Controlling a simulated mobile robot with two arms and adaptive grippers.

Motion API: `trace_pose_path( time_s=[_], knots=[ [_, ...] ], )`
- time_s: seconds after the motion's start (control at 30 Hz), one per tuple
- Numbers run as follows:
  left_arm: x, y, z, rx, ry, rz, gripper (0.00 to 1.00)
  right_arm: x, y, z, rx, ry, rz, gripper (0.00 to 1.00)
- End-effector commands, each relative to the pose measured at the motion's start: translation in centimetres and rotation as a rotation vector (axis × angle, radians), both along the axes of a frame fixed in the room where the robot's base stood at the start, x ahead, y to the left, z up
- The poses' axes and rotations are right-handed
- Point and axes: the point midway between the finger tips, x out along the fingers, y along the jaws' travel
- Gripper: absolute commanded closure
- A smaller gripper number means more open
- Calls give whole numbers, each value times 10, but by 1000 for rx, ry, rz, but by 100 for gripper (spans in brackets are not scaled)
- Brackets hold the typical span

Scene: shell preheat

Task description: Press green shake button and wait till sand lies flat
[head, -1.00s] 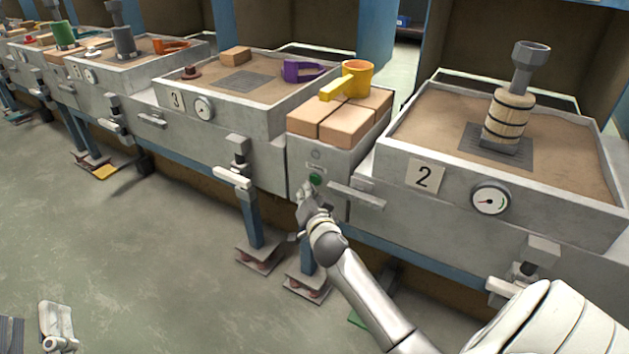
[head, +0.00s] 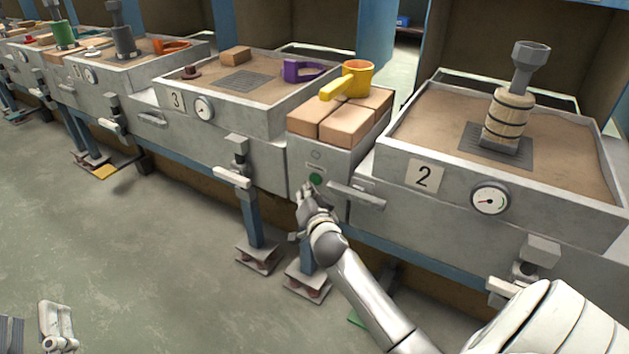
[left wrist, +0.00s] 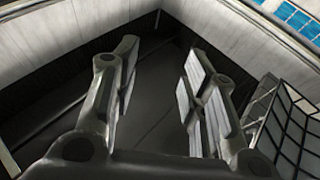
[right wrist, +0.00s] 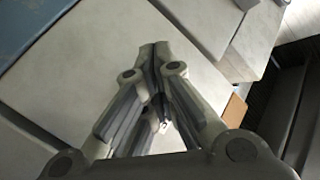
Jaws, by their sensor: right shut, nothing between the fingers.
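The round green button (head: 315,180) is on the front of the grey panel below the stacked bricks, between the sand boxes marked 3 and 2. The sand (head: 425,125) in box 2 looks mostly even, with a wooden barrel-like piece (head: 508,118) standing on a dark grate. My left gripper (left wrist: 155,90) is open and empty in the left wrist view.
A yellow mug (head: 357,78) stands on the bricks (head: 345,124) above the panel. A lever-like bar (head: 357,195) juts out right of the button. Box 2 has a dial gauge (head: 491,200). The floor (head: 150,260) in front is clear.

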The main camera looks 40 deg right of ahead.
Motion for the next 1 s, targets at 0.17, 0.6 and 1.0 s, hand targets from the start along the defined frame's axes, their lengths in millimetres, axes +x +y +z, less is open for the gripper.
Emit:
trace_pose_path(
  time_s=[0.17, 0.6, 1.0],
  knots=[
    [0, 0, 0, 0, 0, 0, 60, 0, 0, 0, 0, 0, 0, 100],
    [3, 0, -10, 14, 53, 3, 60, 3, -8, 0, 0, 0, 0, 100],
    [2, 1, -10, 14, 54, 4, 60, 4, -9, 0, 0, 0, 0, 100]
  ],
)
